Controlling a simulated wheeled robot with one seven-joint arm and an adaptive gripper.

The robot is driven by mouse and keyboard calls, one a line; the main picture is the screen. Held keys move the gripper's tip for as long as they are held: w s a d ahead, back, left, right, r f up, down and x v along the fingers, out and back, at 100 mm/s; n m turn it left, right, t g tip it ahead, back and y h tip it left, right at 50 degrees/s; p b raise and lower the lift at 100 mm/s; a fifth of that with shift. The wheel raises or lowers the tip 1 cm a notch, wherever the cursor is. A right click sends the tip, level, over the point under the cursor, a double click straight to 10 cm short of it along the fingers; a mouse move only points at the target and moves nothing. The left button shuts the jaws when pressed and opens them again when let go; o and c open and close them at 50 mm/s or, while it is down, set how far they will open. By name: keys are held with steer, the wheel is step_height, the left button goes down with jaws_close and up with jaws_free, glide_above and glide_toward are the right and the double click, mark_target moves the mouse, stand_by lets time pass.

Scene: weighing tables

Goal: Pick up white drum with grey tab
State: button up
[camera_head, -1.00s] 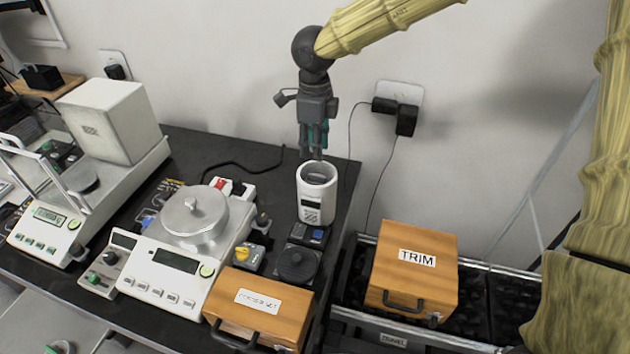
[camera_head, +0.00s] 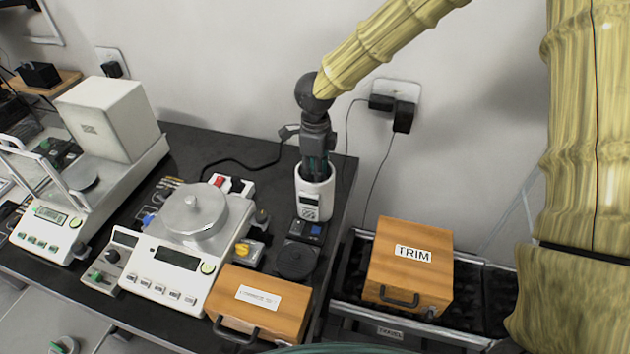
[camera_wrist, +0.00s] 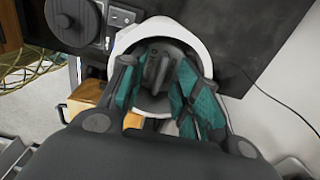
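The white drum (camera_head: 314,204) stands upright on the black table near its back right corner, with a dark label on its side. In the wrist view I look down into its white rim (camera_wrist: 198,42), with the grey tab (camera_wrist: 156,68) standing up inside. My gripper (camera_head: 315,170) is lowered into the drum's open top, so its fingertips are hidden in the head view. In the wrist view my gripper (camera_wrist: 160,90) is open, its teal-padded fingers on either side of the tab, with gaps showing.
A black round-topped device (camera_head: 296,260) stands just in front of the drum. A balance with a metal lid (camera_head: 178,258) is to the left, and a wooden case (camera_head: 262,300) is in front. The TRIM box (camera_head: 408,275) sits in a crate at the right.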

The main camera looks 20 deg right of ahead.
jaws_close()
